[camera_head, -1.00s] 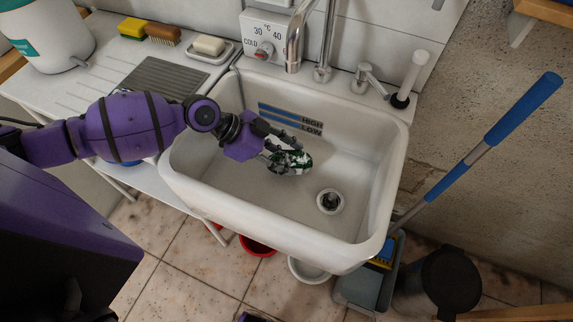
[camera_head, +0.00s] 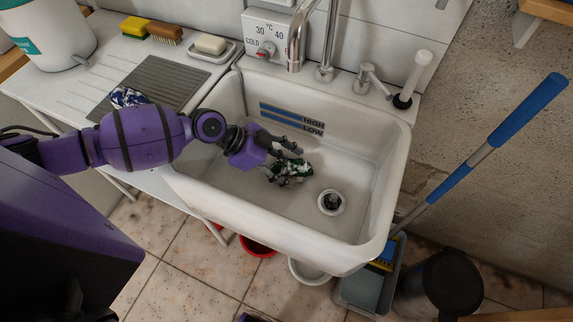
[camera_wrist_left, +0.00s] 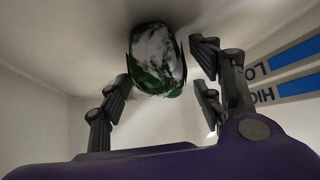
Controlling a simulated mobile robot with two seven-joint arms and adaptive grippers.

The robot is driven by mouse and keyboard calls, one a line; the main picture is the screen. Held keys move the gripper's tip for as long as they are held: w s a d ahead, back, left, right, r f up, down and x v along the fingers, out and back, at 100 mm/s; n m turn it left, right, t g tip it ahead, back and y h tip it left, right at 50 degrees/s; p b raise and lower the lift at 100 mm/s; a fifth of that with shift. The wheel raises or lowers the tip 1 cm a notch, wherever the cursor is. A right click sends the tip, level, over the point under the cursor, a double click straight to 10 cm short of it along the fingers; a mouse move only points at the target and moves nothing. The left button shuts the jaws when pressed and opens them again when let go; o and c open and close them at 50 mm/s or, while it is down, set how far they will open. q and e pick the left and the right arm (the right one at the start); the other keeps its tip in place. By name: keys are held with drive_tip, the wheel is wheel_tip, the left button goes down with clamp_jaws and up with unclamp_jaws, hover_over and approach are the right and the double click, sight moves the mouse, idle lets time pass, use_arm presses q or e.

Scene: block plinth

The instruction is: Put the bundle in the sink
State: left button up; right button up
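The bundle (camera_head: 291,173), green, white and dark, lies inside the white sink (camera_head: 235,188), left of the drain. My left gripper (camera_head: 281,160) is down in the basin, right at the bundle. In the left wrist view the bundle (camera_wrist_left: 156,60) sits between and just beyond the spread fingers (camera_wrist_left: 162,80). A clear gap shows on the right finger's side; whether the left finger touches it I cannot tell. The bundle appears to rest on the basin floor.
A blue-and-white patterned item (camera_head: 128,97) lies on the drainboard (camera_head: 165,82), partly behind my arm. Taps (camera_head: 325,72) and a white standpipe (camera_head: 412,80) stand along the sink's back edge. A blue-handled pole (camera_head: 480,152) leans at the right.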

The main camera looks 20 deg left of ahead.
sight(282, 165)
use_arm(q)
drive_tip(key=shift+r, duration=0.35)
drive_tip(key=v, duration=0.6)
drive_tip(key=shift+s+a+f, duration=0.1)
drive_tip(key=shift+s+a, duration=0.05)
drive_tip(key=shift+s+a+r, duration=0.1)
drive_tip(key=shift+a+r, duration=0.25)
drive_tip(key=shift+r, duration=0.15)
